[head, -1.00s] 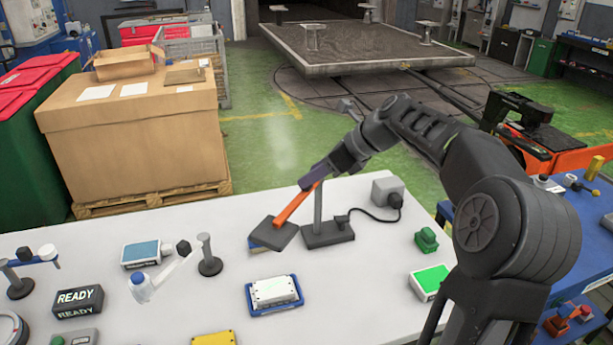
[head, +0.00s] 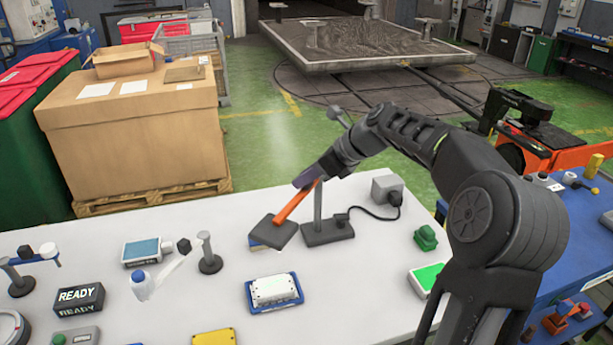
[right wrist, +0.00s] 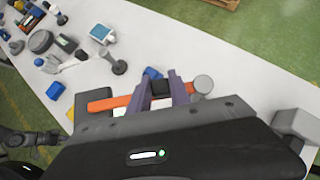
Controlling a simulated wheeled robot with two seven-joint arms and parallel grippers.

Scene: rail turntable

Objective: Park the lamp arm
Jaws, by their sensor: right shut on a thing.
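The lamp arm (head: 291,207) is an orange bar. At its low end is a flat dark grey square head (head: 272,232), just above the white table. Its upper end is beside a grey post (head: 318,203) on a dark base (head: 328,233). My right gripper (head: 309,179) is shut on the orange bar near the post end. In the right wrist view the purple-grey fingers of the gripper (right wrist: 163,88) straddle a dark block on the bar (right wrist: 112,102), beside the round post top (right wrist: 203,84). The contact is partly hidden.
A black cable runs from the base to a grey box (head: 387,188). A white device in a blue tray (head: 274,290) lies in front of the lamp.

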